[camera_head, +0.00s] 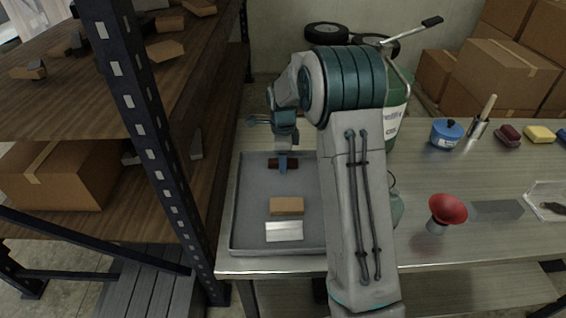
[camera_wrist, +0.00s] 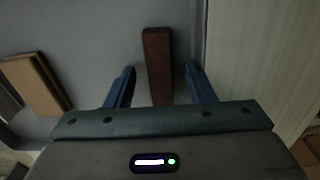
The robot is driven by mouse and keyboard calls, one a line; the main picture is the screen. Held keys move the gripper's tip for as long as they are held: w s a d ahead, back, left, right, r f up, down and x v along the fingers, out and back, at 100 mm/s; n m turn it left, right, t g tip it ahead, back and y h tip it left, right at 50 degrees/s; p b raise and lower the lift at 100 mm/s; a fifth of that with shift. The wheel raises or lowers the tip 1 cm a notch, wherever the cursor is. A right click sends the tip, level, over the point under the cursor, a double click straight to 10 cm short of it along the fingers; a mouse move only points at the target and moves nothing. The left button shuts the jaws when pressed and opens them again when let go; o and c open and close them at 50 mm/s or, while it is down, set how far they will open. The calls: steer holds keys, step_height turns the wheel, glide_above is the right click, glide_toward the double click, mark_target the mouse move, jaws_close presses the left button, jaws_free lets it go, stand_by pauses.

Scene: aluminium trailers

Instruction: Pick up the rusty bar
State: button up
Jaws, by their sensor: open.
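The rusty bar (camera_wrist: 157,60) is a dark reddish-brown block lying in the grey tray (camera_head: 250,215). In the head view the bar (camera_head: 273,163) is near the tray's far end, partly hidden by my gripper. My gripper (camera_head: 283,168) is over it. In the wrist view my gripper (camera_wrist: 162,82) is open, with one blue finger on each side of the bar and a visible gap to each. The bar extends forward beyond the fingertips. I cannot tell how far the fingers are above the tray floor.
A tan wooden block (camera_head: 286,206) and a silver block (camera_head: 284,231) lie nearer in the tray. A shelf rack (camera_head: 165,150) stands close on the left. A red funnel-shaped item (camera_head: 447,208) and a blue pot (camera_head: 446,134) stand on the table to the right.

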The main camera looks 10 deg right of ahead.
jaws_close()
